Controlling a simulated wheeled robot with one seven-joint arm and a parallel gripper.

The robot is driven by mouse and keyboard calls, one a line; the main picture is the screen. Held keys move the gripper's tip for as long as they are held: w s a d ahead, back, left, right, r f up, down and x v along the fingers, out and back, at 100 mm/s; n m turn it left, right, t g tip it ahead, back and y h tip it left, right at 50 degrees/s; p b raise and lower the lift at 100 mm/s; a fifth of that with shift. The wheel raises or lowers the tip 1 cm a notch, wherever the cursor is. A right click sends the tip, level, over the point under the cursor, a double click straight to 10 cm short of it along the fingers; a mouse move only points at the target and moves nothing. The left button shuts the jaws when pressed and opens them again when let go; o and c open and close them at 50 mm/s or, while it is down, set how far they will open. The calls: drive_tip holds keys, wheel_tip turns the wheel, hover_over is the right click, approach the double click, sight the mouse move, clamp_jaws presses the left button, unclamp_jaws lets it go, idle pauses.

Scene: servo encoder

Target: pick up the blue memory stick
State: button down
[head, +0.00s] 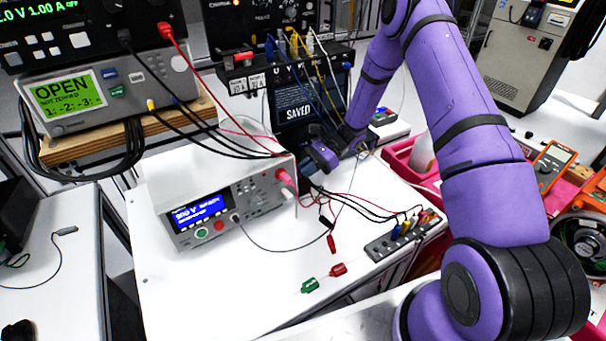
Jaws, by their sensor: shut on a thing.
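My arm reaches over the white table from the right, and my gripper (342,146) is low in front of the dark unit (305,104) whose screen reads SAVED. The gripper is small and dark in this view. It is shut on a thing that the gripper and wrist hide. I cannot make out the blue memory stick as a separate object, so I cannot tell from sight that it is what the jaws hold.
A white tester (228,205) with a blue display stands left of the gripper. Red and black leads run across the table to a grey terminal strip (403,235). A pink bin (400,160) is at right.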

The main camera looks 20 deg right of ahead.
wheel_tip(320, 180, up, 10)
idle(0.5)
drive_tip(key=shift+f, duration=0.1)
drive_tip(key=w+f, duration=0.1)
drive_tip(key=f, duration=0.1)
drive_tip(key=w+f, duration=0.2)
drive_tip(key=w+a+f, duration=0.1)
drive_tip(key=f, duration=0.1)
drive_tip(key=shift+w, duration=0.15)
drive_tip(key=shift+f, duration=0.5)
drive_tip(key=shift+f, duration=1.1)
idle(0.8)
drive_tip(key=c, duration=1.1)
unclamp_jaws()
